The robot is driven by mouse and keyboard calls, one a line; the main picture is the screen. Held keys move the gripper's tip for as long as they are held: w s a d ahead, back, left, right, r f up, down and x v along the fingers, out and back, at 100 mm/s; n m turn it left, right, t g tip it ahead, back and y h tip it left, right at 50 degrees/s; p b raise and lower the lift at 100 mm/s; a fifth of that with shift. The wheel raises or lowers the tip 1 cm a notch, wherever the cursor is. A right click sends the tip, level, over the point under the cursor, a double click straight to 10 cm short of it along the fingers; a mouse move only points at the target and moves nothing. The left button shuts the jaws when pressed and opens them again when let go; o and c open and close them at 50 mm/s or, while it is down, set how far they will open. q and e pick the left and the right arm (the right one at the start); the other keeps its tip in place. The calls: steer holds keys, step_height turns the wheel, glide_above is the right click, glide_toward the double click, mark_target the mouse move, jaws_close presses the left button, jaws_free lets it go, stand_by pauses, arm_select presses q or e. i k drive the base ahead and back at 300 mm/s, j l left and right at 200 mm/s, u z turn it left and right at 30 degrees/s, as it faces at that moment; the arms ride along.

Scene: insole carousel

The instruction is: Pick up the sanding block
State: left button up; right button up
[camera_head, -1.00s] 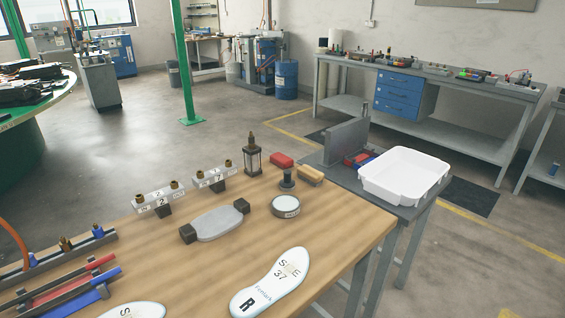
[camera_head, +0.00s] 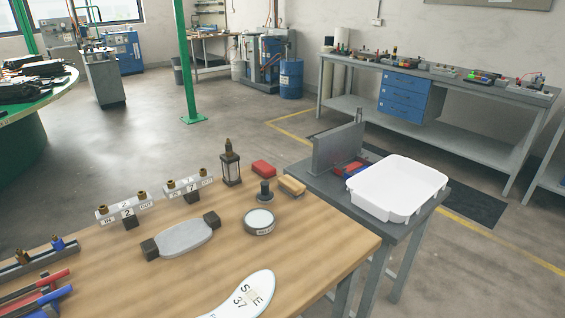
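Two small blocks lie near the far right corner of the wooden table (camera_head: 318,246). One is a red block (camera_head: 263,168); the other is a tan block (camera_head: 292,186) with a paler lower part. The red one looks most like a sanding block, but at this size I cannot be sure. A dark knob-topped piece (camera_head: 265,192) stands close in front of them, and both blocks show clearly. Neither of my grippers is in view, and nothing touches the blocks.
A dark lantern-like bottle (camera_head: 230,165) stands left of the red block. A round tin (camera_head: 259,222), a grey oval pad (camera_head: 186,238) and a white insole (camera_head: 241,298) lie nearer. A white tray (camera_head: 420,197) sits on the grey side table (camera_head: 414,217) at right.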

mark_target(264, 170)
steer(key=i+l+u, duration=0.2)
steer(key=l+u, duration=0.2)
steer(key=l, duration=0.25)
steer(key=i+l+u, duration=0.25)
steer(key=l+u, duration=0.2)
steer(key=l, duration=0.3)
